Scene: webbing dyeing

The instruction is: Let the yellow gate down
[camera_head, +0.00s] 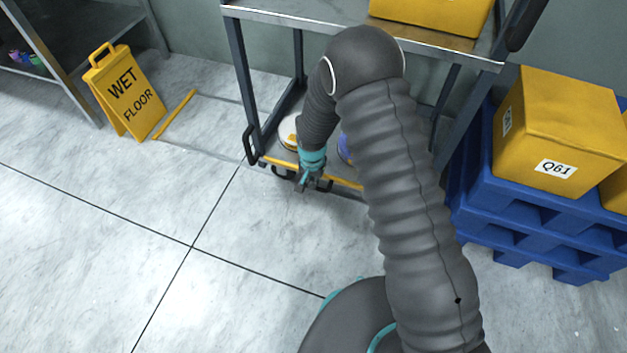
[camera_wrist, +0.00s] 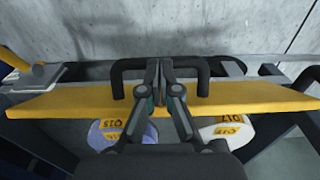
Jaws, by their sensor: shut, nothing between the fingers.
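The yellow gate (camera_wrist: 75,98) is a long panel across the wrist view, with a black bar handle (camera_wrist: 126,68) along its edge. In the head view the gate (camera_head: 345,184) shows as a thin yellow strip low at the front of the cart, partly behind my arm. I cannot tell its tilt. My gripper (camera_wrist: 160,68) is shut and empty, its fingertips together at the middle of the handle; I cannot tell if they touch it. In the head view my gripper (camera_head: 304,184) is at the cart's low front edge.
Two round labelled containers, one bluish (camera_wrist: 98,137) and one white (camera_wrist: 210,133), sit beside the gate. The cart (camera_head: 240,70) carries a yellow box (camera_head: 435,12). A wet-floor sign (camera_head: 125,92) stands left; blue pallets (camera_head: 515,225) with yellow boxes stand right. Floor in front is clear.

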